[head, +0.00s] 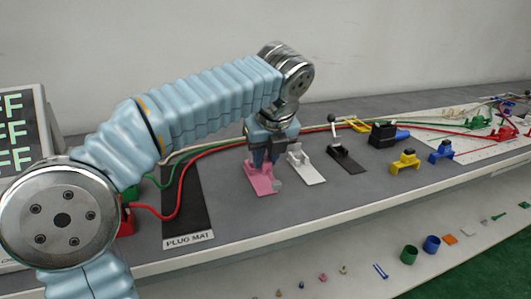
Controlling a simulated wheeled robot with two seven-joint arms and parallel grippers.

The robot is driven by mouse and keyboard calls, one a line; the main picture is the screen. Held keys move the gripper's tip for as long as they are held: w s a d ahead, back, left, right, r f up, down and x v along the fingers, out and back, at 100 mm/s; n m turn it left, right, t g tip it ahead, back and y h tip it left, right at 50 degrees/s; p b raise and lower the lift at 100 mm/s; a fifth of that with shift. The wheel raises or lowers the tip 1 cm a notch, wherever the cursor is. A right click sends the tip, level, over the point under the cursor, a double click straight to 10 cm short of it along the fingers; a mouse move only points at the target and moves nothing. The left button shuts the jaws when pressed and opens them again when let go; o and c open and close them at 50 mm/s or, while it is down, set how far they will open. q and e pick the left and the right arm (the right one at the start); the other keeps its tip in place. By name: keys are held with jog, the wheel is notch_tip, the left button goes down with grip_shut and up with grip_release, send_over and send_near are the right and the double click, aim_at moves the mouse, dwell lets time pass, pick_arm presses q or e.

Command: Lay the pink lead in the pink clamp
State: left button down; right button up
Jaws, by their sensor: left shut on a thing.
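The pink clamp (264,189) stands on the grey bench, in the middle of the head view. My left gripper (266,163) points down over it, with its fingers at the clamp's upper part. It looks shut on a part of the pink clamp, but the fingers hide just what is between them. I cannot make out a pink lead. My right gripper is not in view.
A white clamp (305,168) and a black clamp (346,160) with a raised lever stand to the right. Green and red cables pass behind my gripper. A black plug mat (187,215) lies left. Yellow (404,162) and blue (441,151) fixtures stand farther right.

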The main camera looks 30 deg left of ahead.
aim_at(266, 168)
pick_arm(q)
jog(key=shift+r+p, duration=0.1)
jog(key=shift+p, duration=0.3)
dwell(0.3)
dwell(0.4)
jog(key=shift+f+b, duration=0.4)
jog(key=shift+f, duration=0.4)
jog(key=shift+f, duration=0.2)
jog(key=shift+f+b, duration=0.3)
jog(key=shift+f, duration=0.25)
jog(key=shift+f, duration=0.15)
jog(key=shift+f, duration=0.45)
